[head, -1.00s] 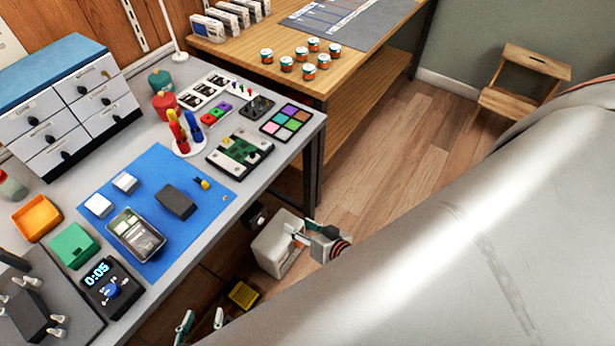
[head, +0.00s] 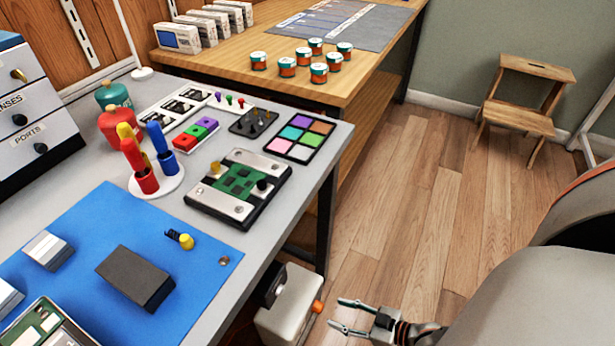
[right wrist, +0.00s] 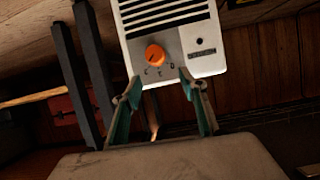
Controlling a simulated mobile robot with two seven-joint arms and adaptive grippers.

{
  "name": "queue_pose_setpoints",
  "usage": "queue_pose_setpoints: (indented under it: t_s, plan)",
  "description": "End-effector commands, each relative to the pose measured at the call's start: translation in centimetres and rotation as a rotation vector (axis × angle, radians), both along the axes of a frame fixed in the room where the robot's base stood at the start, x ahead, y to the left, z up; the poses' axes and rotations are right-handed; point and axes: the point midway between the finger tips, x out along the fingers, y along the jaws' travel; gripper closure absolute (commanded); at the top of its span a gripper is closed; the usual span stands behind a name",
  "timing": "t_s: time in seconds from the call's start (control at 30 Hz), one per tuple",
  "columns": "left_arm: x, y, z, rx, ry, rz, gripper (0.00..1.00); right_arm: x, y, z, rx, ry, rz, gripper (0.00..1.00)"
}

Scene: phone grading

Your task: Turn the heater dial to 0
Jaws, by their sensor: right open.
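The heater (head: 284,312) is a white box on the floor beside the workbench. Its orange dial (head: 317,306) is on the side facing my right gripper (head: 336,314). My right gripper is open and empty, its fingers pointing left at the dial with a small gap. In the right wrist view, the heater's white front (right wrist: 204,52) has dark vent slots, and the orange dial (right wrist: 155,54) shows just beyond and between the open fingertips (right wrist: 160,82). Small marks sit below the dial; I cannot read them or the dial's setting surely. My left gripper is out of view.
The grey workbench (head: 305,175) with a blue mat (head: 205,285) stands left of the heater, its edge and leg close by. A dark box (head: 270,284) is beside the heater. A wooden step stool (head: 520,105) stands far right.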

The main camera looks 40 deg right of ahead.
Motion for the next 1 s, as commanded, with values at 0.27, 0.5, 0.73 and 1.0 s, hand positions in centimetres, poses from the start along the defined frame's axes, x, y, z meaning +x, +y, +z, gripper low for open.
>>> queue_pose_setpoints:
  t_s: [0.27, 0.5, 0.73, 1.0]
  plan:
    - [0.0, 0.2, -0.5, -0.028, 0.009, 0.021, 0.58, -0.4, -1.0, -2.2, -0.027, -0.002, 0.029, 0.57]
    - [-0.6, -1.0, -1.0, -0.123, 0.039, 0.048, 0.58, 2.5, 0.3, -3.7, -0.025, 0.0, 0.028, 0.57]
    - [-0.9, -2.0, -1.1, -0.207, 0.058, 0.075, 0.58, 4.9, 1.3, -4.7, -0.025, 0.0, 0.028, 0.57]
    - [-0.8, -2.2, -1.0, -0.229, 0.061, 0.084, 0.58, 5.8, 1.5, -4.7, -0.025, -0.003, 0.027, 0.57]
